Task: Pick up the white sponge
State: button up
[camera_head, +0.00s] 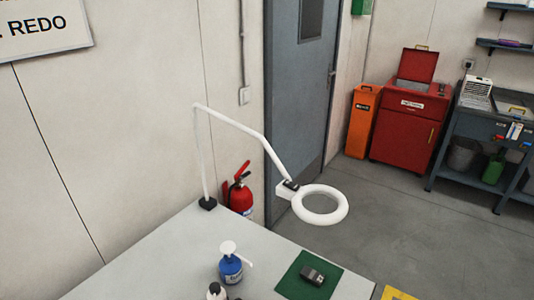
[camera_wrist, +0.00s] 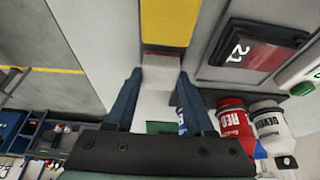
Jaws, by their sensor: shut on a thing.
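The white sponge (camera_wrist: 160,77) is a pale block between the two blue fingers of my gripper (camera_wrist: 159,78) in the wrist view. The fingertips lie against its left and right sides, and my gripper is shut on it. Its far end looks greyish pink. I cannot tell how far it is above the table. Neither the sponge nor my gripper shows in the head view.
In the wrist view a red bottle (camera_wrist: 236,127) and a white bottle (camera_wrist: 270,128) stand right of my gripper, and a yellow mat (camera_wrist: 168,18) lies beyond. The head view shows a table (camera_head: 175,255), a ring lamp (camera_head: 320,218) and a green mat (camera_head: 290,285).

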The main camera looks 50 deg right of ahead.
grip_shut()
notch_tip(320, 180, up, 10)
jog(key=shift+b, duration=0.35)
